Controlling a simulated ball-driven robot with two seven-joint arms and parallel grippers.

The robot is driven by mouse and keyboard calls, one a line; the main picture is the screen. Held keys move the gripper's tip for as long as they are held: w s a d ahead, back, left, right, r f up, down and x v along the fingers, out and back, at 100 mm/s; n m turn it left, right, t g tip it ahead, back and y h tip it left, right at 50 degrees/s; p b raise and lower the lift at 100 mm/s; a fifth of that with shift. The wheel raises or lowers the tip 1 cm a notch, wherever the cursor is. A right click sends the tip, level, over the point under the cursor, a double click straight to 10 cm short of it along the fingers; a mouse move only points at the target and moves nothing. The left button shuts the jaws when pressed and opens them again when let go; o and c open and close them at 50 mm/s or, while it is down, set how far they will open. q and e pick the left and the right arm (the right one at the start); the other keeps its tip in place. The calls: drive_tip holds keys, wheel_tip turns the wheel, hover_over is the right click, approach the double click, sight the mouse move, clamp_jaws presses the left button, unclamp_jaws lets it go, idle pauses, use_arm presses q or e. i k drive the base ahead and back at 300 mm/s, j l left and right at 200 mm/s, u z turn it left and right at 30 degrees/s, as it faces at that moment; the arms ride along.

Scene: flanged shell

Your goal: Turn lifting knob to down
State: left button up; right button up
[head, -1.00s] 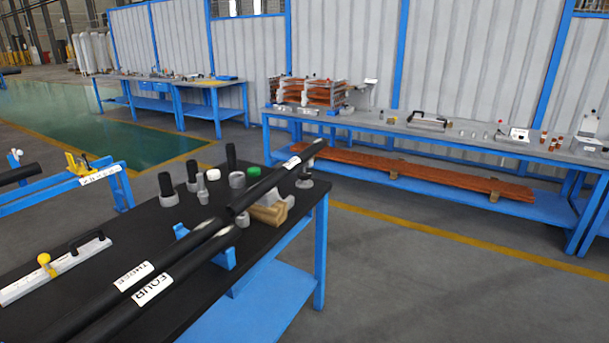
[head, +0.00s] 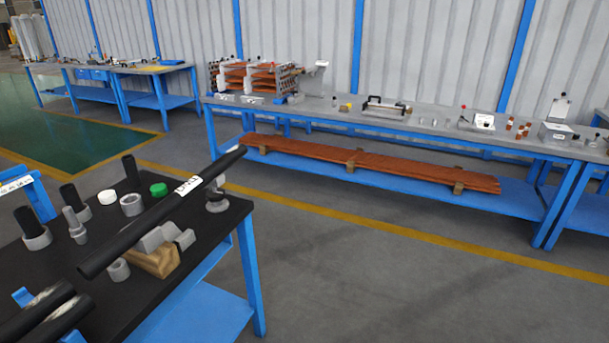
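No part that I can identify for sure as the lifting knob shows. Small devices stand on the long grey-topped bench (head: 340,117) at the back. One is a white box with a raised plate and a dark knob (head: 557,117) at the right. Another is a white box with a red-tipped lever (head: 478,120). They are too small to tell any knob's setting. Neither of my grippers is in view.
A black-topped table (head: 200,228) at the lower left holds black tubes (head: 160,214), grey rings and a wooden block (head: 152,257). The bench's blue lower shelf (head: 300,178) bears reddish planks (head: 370,166). Grey floor (head: 400,270) is clear between table and bench.

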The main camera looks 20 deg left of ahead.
sight(219, 196)
drive_tip(key=i+l+z, duration=0.1)
drive_tip(key=i, duration=0.6)
drive_tip(key=i+l, duration=0.1)
drive_tip(key=i, duration=0.55)
drive_tip(key=l+z, duration=0.05)
